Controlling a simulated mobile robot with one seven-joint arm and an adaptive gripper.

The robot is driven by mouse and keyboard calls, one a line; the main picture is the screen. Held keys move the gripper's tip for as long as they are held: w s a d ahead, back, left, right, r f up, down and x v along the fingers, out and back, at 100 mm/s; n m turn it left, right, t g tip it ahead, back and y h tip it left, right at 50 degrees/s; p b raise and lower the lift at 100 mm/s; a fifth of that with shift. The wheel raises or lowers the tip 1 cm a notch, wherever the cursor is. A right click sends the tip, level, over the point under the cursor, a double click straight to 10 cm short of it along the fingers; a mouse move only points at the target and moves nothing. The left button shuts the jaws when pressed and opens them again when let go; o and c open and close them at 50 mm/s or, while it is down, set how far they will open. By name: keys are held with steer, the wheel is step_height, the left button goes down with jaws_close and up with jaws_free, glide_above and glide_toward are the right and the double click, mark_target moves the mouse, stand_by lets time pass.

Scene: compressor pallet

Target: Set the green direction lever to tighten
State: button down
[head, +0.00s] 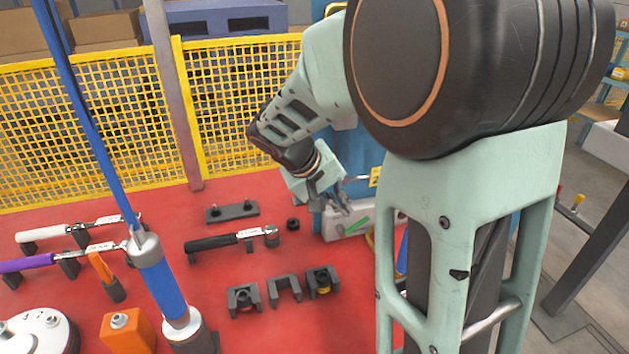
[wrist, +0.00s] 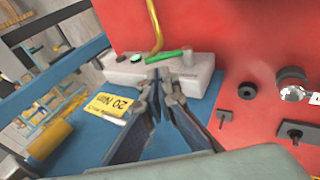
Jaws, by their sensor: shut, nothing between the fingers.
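The green direction lever (wrist: 167,56) lies along the top of a light grey block in the wrist view. It points slightly up to the right there. It also shows in the head view (head: 357,225), just below my gripper. My gripper (wrist: 158,82) is shut and empty, with its fingertips in front of the block (wrist: 203,70), close to the lever. I cannot tell if they touch it. In the head view my gripper (head: 346,207) is over the block (head: 331,226). I cannot read which end of the lever's travel means tighten.
A yellow bent rod (wrist: 155,27) rises behind the lever. A yellow 20 Nm label (wrist: 108,105) lies on the blue surface near my fingers. On the red table stand a black-handled torque wrench (head: 211,243) and black holders (head: 284,287). A yellow mesh fence (head: 90,120) stands behind.

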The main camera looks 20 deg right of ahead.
mark_target(360, 223)
steer(key=x, duration=0.7)
steer(key=shift+f+b, duration=0.1)
steer(key=shift+b, duration=0.2)
steer(key=d+y+p, duration=0.1)
steer(key=p, duration=0.2)
steer(key=shift+y, duration=0.3)
steer(key=y+p, duration=0.1)
steer(key=p, duration=0.3)
steer(key=shift+s+d+f+y, duration=0.1)
steer(key=shift+d+f+y, duration=0.1)
steer(key=shift+y, duration=0.2)
steer(key=shift+y+p, duration=0.3)
steer(key=shift+p, duration=0.95)
steer(key=y+p, duration=0.1)
steer(key=p, duration=0.2)
steer(key=shift+d+f+m, duration=0.1)
steer(key=shift+d+m, duration=0.1)
steer(key=shift+m, duration=0.1)
steer(key=shift+f+p, duration=0.2)
steer(key=shift+p, duration=0.25)
